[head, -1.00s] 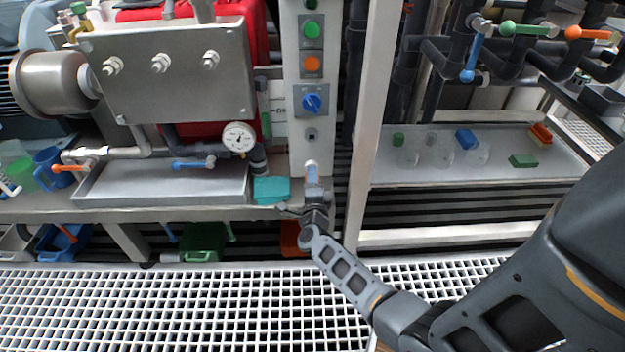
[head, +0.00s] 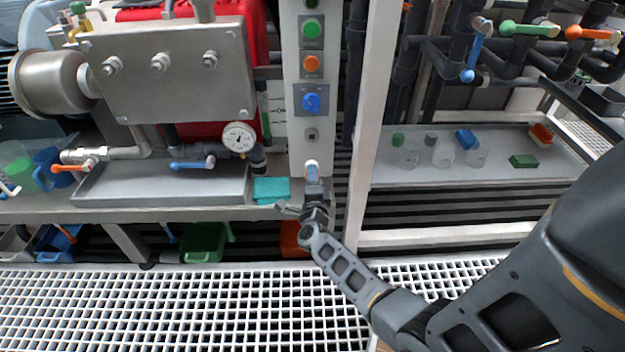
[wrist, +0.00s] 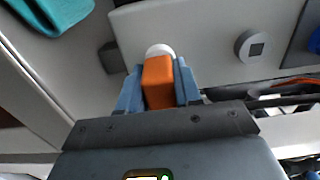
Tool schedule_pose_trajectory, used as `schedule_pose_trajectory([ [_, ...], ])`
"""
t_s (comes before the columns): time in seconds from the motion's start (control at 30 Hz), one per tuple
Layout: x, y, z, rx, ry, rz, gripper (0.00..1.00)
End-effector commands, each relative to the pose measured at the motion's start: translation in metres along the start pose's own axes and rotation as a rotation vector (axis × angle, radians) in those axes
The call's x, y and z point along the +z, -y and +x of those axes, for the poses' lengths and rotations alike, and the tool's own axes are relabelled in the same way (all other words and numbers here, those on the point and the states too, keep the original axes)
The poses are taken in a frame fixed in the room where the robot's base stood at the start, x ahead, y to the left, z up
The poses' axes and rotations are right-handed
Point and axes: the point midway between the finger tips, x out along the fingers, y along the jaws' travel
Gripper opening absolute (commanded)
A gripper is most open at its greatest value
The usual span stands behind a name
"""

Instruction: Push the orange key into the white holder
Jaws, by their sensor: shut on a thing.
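The orange key (wrist: 158,82) is held between the blue fingers of my gripper (wrist: 158,88) in the wrist view. A white rounded piece (wrist: 160,50), which looks like the white holder, sits right at the key's far end. I cannot tell whether they touch or how far the key is in. In the head view my gripper (head: 312,174) is at the foot of the pale control column, with the white piece (head: 312,163) just beyond its fingertips. The key is hidden there by the fingers.
The control column (head: 311,150) carries a green button (head: 311,29), an orange button (head: 312,64) and a blue knob (head: 312,102). A teal cloth (head: 271,190) lies on the bench left of my gripper. A tray (head: 400,176) with jars stands at the right.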

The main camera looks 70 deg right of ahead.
Motion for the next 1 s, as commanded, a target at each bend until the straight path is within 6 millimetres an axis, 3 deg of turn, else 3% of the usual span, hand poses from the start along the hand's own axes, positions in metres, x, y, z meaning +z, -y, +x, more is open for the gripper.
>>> schedule_pose_trajectory([
  [0.2, 0.000, 0.000, 0.004, -0.001, 0.000, 0.000, 0.00],
  [0.23, 0.000, 0.000, 0.004, -0.001, 0.000, 0.000, 0.34],
  [0.53, 0.000, 0.000, 0.004, 0.000, 0.000, 0.000, 0.63],
  [0.83, 0.000, 0.000, 0.001, 0.001, 0.001, 0.000, 0.63],
  [1.0, 0.000, 0.002, -0.021, 0.002, 0.002, -0.001, 0.63],
])
